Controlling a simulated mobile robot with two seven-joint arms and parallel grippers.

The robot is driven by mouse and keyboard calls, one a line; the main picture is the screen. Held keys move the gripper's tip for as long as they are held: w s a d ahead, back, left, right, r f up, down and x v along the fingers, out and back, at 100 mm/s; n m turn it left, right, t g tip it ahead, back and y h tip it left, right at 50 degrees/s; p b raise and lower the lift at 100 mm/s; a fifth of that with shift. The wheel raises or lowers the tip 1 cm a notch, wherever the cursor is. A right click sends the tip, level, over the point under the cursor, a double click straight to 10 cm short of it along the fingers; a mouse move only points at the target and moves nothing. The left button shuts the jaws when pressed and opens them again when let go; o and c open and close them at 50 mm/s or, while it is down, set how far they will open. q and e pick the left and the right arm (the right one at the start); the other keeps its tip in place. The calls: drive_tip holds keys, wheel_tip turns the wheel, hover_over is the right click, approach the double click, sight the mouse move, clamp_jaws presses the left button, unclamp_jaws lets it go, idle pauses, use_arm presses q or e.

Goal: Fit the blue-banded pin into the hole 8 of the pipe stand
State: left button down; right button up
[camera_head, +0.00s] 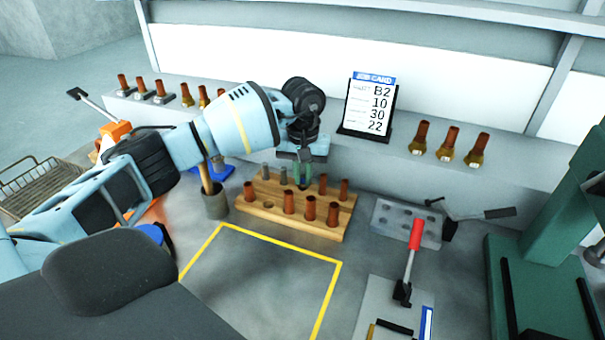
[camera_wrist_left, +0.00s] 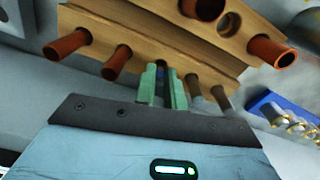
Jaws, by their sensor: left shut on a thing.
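The wooden pipe stand (camera_head: 285,214) sits on the bench, with copper pins standing in its front and back rows. One empty hole (camera_head: 268,205) shows in the front row, and also in the left wrist view (camera_wrist_left: 229,24). My left gripper (camera_head: 304,182) is at the middle of the back row, between two grey pins and two copper pins. Its green fingers (camera_wrist_left: 162,84) are shut on the blue-banded pin (camera_wrist_left: 161,71), of which only a little blue and dark shows. I cannot tell whether its lower end is in a hole. My right gripper is out of view.
A grey cup (camera_head: 215,203) stands left of the pipe stand. A grey perforated block (camera_head: 385,222) and a red-handled clamp (camera_head: 410,255) are to the right. A card (camera_head: 369,104) stands behind. The yellow-outlined area (camera_head: 262,275) in front is clear.

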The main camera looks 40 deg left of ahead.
sight(303, 177)
use_arm(q)
drive_tip(key=shift+f, duration=0.1)
drive_tip(key=c, duration=1.9)
unclamp_jaws()
drive_tip(key=shift+f, duration=0.1)
drive_tip(key=o, duration=0.4)
wheel_tip(303, 177, up, 12)
drive_tip(key=shift+r, duration=0.25)
